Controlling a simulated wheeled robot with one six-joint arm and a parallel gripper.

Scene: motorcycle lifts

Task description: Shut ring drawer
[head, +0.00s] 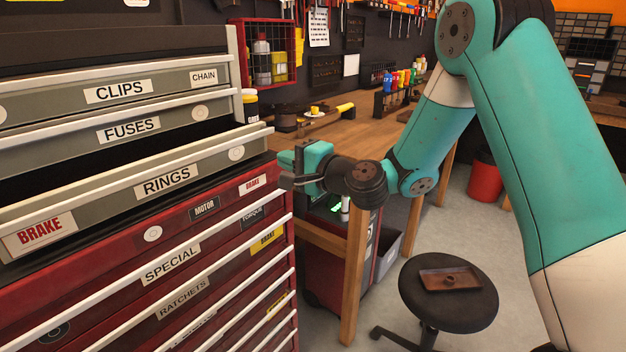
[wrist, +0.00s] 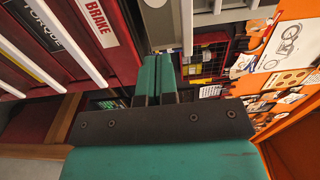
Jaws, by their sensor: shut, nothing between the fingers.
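The rings drawer (head: 110,200) is a grey drawer labelled RINGS in the head view. It is pulled out from the grey chest, with a dark gap showing behind its front rail. My gripper (head: 286,176) is at the right end of this drawer, near the chest's right corner, and is empty. In the wrist view my teal fingers (wrist: 157,66) are close together. I cannot tell whether they touch the drawer.
The fuses drawer (head: 160,122) sits above, and the red special drawer (head: 205,247) is below. A wooden bench (head: 365,125) stands behind my gripper. A black stool (head: 470,306) with a brown tray (head: 436,284) is on the floor at right.

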